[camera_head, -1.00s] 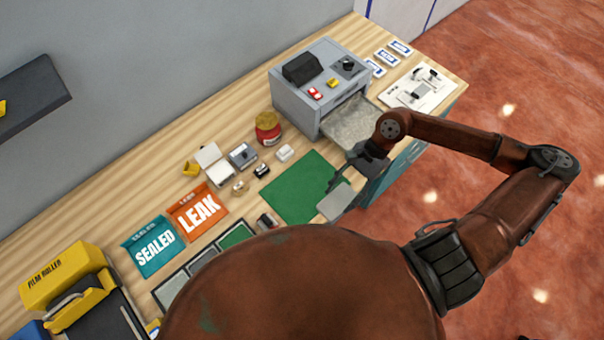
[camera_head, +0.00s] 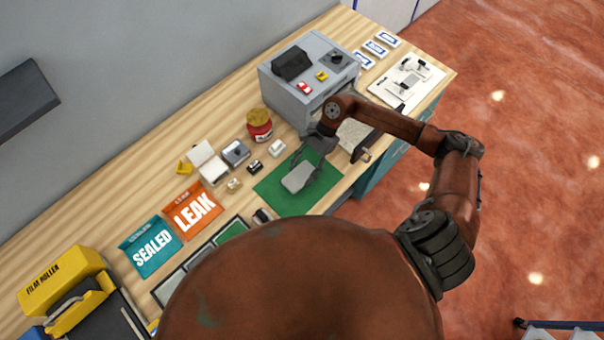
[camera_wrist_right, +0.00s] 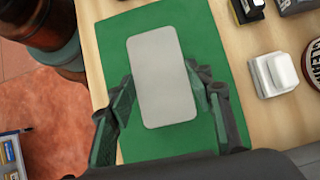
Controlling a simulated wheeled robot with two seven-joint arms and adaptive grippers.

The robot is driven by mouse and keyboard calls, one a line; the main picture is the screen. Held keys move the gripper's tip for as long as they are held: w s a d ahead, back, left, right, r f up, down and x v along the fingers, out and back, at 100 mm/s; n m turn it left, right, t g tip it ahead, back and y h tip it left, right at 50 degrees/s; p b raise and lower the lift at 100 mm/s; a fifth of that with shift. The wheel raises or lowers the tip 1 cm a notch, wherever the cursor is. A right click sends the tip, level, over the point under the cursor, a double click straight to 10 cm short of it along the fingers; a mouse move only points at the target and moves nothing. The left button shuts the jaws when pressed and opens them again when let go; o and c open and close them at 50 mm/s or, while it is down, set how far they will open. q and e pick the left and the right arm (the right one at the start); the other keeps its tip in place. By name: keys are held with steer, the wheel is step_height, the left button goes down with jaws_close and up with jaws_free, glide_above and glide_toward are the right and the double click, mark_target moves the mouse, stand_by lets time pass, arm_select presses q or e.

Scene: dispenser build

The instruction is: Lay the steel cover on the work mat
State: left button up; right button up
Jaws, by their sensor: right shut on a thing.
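The steel cover (camera_head: 298,178) is a flat grey plate with rounded corners. My right gripper (camera_head: 311,166) is shut on its near end and holds it over the green work mat (camera_head: 277,187). In the right wrist view the cover (camera_wrist_right: 160,75) sits between the two fingers of the right gripper (camera_wrist_right: 165,98), with the green mat (camera_wrist_right: 207,40) behind it. I cannot tell whether the cover touches the mat or hangs just above it. My left gripper is not in view.
A grey machine (camera_head: 308,75) with an open front tray stands behind the mat. A red jar (camera_head: 259,126), a white block (camera_head: 277,148) and small parts sit left of the mat.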

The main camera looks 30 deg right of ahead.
mark_target(304, 171)
steer(key=shift+w+f, duration=0.1)
steer(key=shift+f, duration=1.6)
steer(key=shift+f, duration=0.1)
steer(key=o, duration=1.2)
steer(key=shift+o, duration=0.2)
steer(key=v, duration=1.2)
steer(key=shift+b, duration=0.45)
steer(key=shift+a, duration=0.1)
